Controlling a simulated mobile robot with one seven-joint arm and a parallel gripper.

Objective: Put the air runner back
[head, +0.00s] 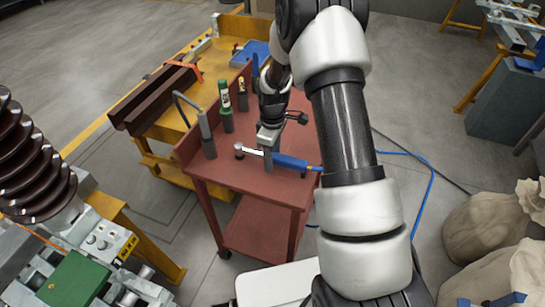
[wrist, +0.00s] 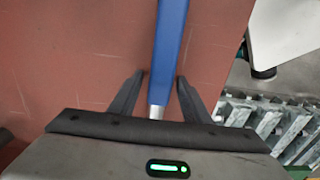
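The air runner is a slim tool with a blue handle (head: 291,162) and a silver ratchet head (head: 243,149), at the near part of the red cart top (head: 235,175). My gripper (head: 269,155) points down over it from above. In the wrist view, the air runner (wrist: 168,45) runs between the two dark fingers of my gripper (wrist: 161,75). A narrow gap shows on each side, so the fingers look open around it, not clamped. The air runner's head is hidden under the gripper body in the wrist view.
Grey upright holders (head: 208,135) stand on the cart's left side, one with a green bottle (head: 225,97). A blue hose (head: 425,190) lies on the floor at right. Brown beams (head: 155,95) rest on a yellow bench. Sacks (head: 485,225) lie at lower right.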

